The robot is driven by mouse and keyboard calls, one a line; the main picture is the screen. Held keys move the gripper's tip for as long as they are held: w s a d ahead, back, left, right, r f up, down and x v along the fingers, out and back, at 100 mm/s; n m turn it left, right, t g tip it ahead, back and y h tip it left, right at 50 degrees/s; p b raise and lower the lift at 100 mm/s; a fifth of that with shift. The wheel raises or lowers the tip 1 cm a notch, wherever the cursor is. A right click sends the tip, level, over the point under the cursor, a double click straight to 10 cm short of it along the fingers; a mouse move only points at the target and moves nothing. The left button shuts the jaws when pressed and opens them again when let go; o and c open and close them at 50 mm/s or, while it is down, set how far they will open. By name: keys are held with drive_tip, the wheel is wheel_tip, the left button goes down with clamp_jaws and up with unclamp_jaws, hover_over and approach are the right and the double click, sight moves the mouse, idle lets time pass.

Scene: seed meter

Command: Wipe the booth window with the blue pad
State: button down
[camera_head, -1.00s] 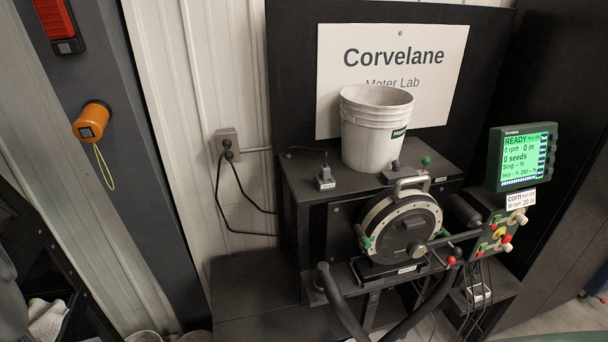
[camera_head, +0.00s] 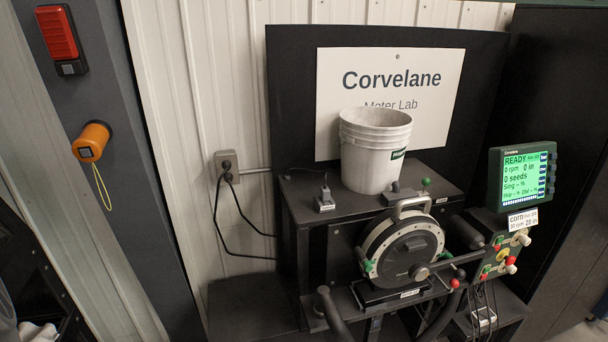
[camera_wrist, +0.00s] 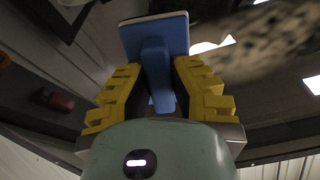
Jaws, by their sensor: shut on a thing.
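My gripper (camera_wrist: 158,85) shows in the wrist view with its yellow fingers shut on the narrow blue handle of the blue pad (camera_wrist: 155,32). The pad has a blue body with a thin pale layer along its edge, and it sits beyond the fingertips. The pad appears clear of any surface in the wrist view. My gripper and the pad are not seen in the head view. I cannot make out the booth window in either view.
A black bench carries a white bucket (camera_head: 375,155) and a round seed meter (camera_head: 402,252). A green-lit monitor (camera_head: 522,177) stands at the right. An orange device (camera_head: 91,141) and a red box (camera_head: 58,34) hang on the dark post at left. A blurred speckled shape (camera_wrist: 265,40) fills the wrist view's upper right.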

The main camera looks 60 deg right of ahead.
drive_tip(key=shift+s+a, duration=0.55)
drive_tip(key=s+a+p, duration=0.1)
drive_tip(key=p, duration=0.2)
drive_tip(key=shift+s+a+p, duration=0.25)
drive_tip(key=shift+s+p, duration=0.1)
drive_tip(key=shift+s, duration=0.05)
drive_tip(key=s+a+p, duration=1.1)
drive_tip(key=s+p, duration=0.3)
drive_tip(key=shift+a, duration=0.4)
idle(0.9)
drive_tip(key=shift+w+f, duration=0.1)
